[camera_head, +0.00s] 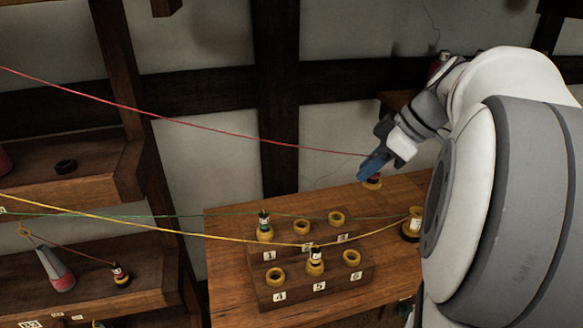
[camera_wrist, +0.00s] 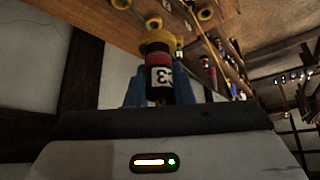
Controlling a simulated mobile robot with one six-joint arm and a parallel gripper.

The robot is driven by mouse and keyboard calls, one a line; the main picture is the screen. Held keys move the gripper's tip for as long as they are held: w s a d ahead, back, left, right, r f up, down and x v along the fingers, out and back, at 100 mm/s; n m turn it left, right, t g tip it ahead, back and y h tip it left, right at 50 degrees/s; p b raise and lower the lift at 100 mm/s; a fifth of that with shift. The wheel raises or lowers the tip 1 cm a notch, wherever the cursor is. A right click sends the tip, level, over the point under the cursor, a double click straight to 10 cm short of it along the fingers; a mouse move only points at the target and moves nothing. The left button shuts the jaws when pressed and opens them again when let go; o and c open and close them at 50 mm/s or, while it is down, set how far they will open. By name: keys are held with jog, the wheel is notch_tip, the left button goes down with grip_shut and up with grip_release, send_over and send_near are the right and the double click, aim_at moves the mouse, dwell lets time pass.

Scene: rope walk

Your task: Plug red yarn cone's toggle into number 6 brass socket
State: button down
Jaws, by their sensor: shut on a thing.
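My gripper (camera_head: 374,166) is shut on a dark toggle (camera_head: 372,182) with a red band, above the back right of the bench. The wrist view shows this toggle (camera_wrist: 160,72) between the blue fingers, with a white label and a yellow collar at its far end. A red yarn (camera_head: 200,122) runs from the upper left to the gripper; its cone is not clearly seen. The number 6 brass socket (camera_head: 352,257) is at the front right of the wooden socket block (camera_head: 318,294) and looks empty. The held toggle is apart from the block.
Toggles stand in sockets 1 (camera_head: 265,226) and 5 (camera_head: 316,261). Yellow yarn (camera_head: 200,233) and green yarn (camera_head: 160,215) cross over the block. A grey-and-red cone (camera_head: 57,270) and another toggle (camera_head: 121,275) sit on the lower left shelf.

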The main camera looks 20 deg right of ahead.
jog(key=shift+w+a+f+n+g+y+b, duration=0.2)
jog(key=shift+f+n, duration=0.35)
jog(key=shift+f, duration=2.85)
jog(key=shift+s+a+f+n+g+y+b, duration=0.15)
jog(key=shift+a+f+n+g, duration=0.25)
jog(key=shift+f, duration=2.95)
jog(key=shift+w+a+f+n+g+y+b, duration=0.15)
jog(key=shift+f+n, duration=0.5)
jog(key=shift+f, duration=2.75)
jog(key=shift+b, duration=0.9)
jog(key=shift+f+b, duration=0.55)
jog(key=shift+b, duration=0.15)
jog(key=c, duration=1.5)
grip_release()
jog(key=shift+s, duration=0.1)
jog(key=shift+c, duration=0.2)
jog(key=p+v, duration=0.4)
jog(key=v, duration=0.7)
jog(key=shift+a, duration=0.15)
